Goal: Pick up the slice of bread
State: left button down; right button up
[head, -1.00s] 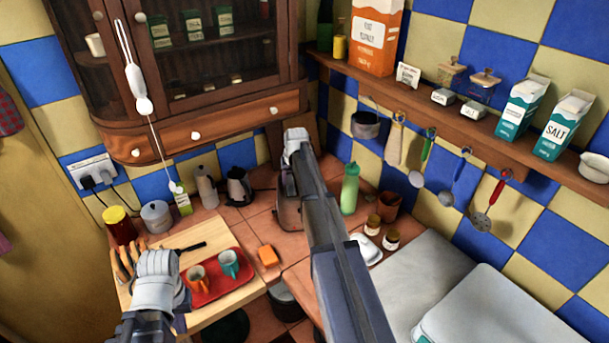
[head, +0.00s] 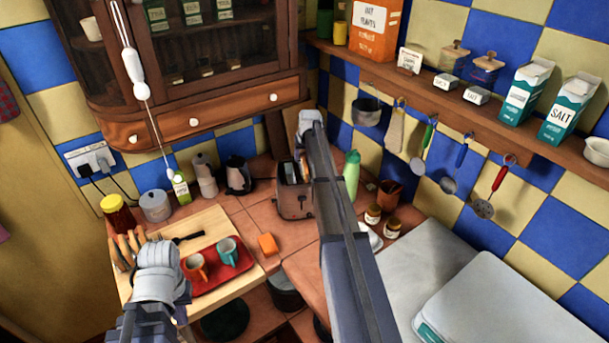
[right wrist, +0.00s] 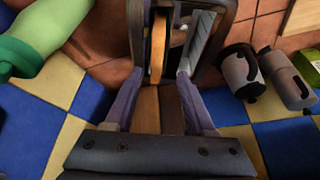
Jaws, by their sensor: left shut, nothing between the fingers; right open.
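A toaster (head: 295,203) stands on the tiled counter in the back corner. A tan slice of bread (right wrist: 158,45) stands on edge in its slot in the right wrist view. My right gripper (right wrist: 160,78) is open, with one finger on each side of the slice; I cannot tell whether they touch it. In the head view my right forearm and wrist (head: 310,122) cover part of the toaster, and the fingertips are mostly hidden. My left gripper (head: 160,272) is shut and empty, in front of the wooden board at the lower left.
A green bottle (head: 352,176) stands close to the right of the toaster. A kettle (head: 238,175) is to its left. A red tray (head: 232,269) with two cups and an orange block (head: 267,244) lie nearer. A shelf (head: 450,95) with hanging utensils runs along the right wall.

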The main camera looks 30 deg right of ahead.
aim_at(305, 162)
jog(key=b+x, duration=0.4)
jog(key=x, duration=0.1)
jog(key=shift+s+d+f, duration=0.1)
jog(key=shift+s+d, duration=0.1)
jog(key=shift+d, duration=0.05)
grip_shut()
dwell(0.4)
